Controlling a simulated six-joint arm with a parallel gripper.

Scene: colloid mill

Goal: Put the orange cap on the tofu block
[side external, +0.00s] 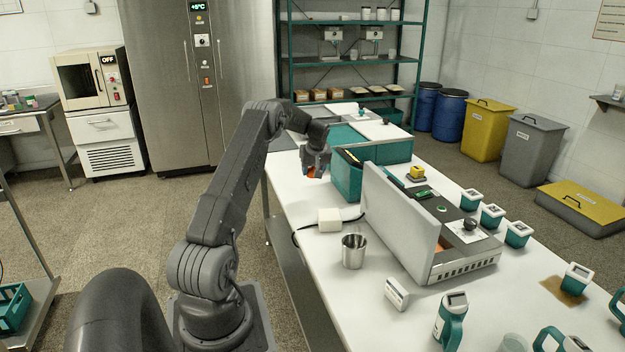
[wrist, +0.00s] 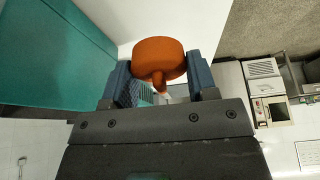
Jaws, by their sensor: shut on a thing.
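The orange cap (wrist: 159,57) is a round disc with a short stem, seen large in the wrist view between my jaws. My gripper (wrist: 160,82) is shut on it. In the side external view my gripper (side external: 314,168) hangs above the far left part of the white table, and a bit of orange shows at its tip. The tofu block (side external: 329,220) looks like a small off-white block lying on the table, nearer the camera than my gripper and below it. Nothing rests on its top. The cap is held apart from the block.
A teal box (side external: 347,178) stands close to the right of my gripper. A steel cup (side external: 354,251) stands near the tofu block, and a black cable runs beside it. The grey machine (side external: 450,236) with an upright panel fills the table's middle. Teal mugs stand at right.

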